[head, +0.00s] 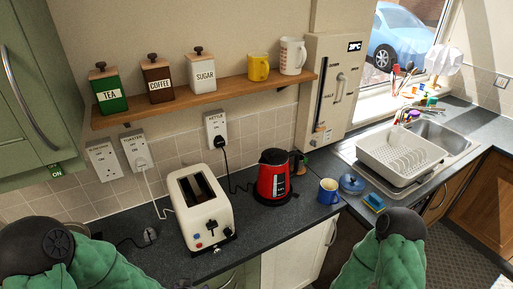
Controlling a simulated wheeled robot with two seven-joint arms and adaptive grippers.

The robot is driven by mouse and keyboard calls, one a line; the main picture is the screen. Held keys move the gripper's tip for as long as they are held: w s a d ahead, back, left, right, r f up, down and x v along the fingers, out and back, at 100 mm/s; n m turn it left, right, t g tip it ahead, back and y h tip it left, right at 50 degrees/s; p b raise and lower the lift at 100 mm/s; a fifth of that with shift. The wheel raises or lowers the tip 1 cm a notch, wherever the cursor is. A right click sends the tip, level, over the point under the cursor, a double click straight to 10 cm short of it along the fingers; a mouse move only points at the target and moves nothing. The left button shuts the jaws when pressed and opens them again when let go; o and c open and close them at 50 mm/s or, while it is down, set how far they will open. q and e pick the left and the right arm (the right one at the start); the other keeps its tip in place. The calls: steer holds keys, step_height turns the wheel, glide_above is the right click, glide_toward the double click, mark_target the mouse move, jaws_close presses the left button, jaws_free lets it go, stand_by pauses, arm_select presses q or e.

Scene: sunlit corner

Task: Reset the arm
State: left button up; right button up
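Two of my arm parts show at the bottom of the head view, both dark rounded joints with green covering. One is at the lower left corner and the other at the lower right of centre. Neither gripper is in the picture, so what they hold or how they stand is hidden. Both arm parts are low in front of the counter (265,236) and cover part of its near side.
A cream toaster (205,222), red kettle (272,178) and blue mug (328,192) stand on the counter. A white dish rack (398,158) stands by the sink (432,131) at right. A wooden shelf (215,99) holds canisters and mugs. A green cupboard (35,90) hangs at left.

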arm_select(q)
steer(key=s+d+f+n+g+h+b, duration=0.2)
steer(key=s+d+f+n+g+b, duration=0.1)
steer(key=f, duration=0.7)
steer(key=s+d+f+n+g+h+b, duration=0.2)
steer(key=s+d+f+n, duration=0.3)
steer(key=f, duration=0.6)
steer(key=s+d+g+b, duration=0.1)
steer(key=s+d, duration=0.1)
steer(key=shift+d+f+n, duration=0.2)
steer(key=shift+d+n, duration=0.1)
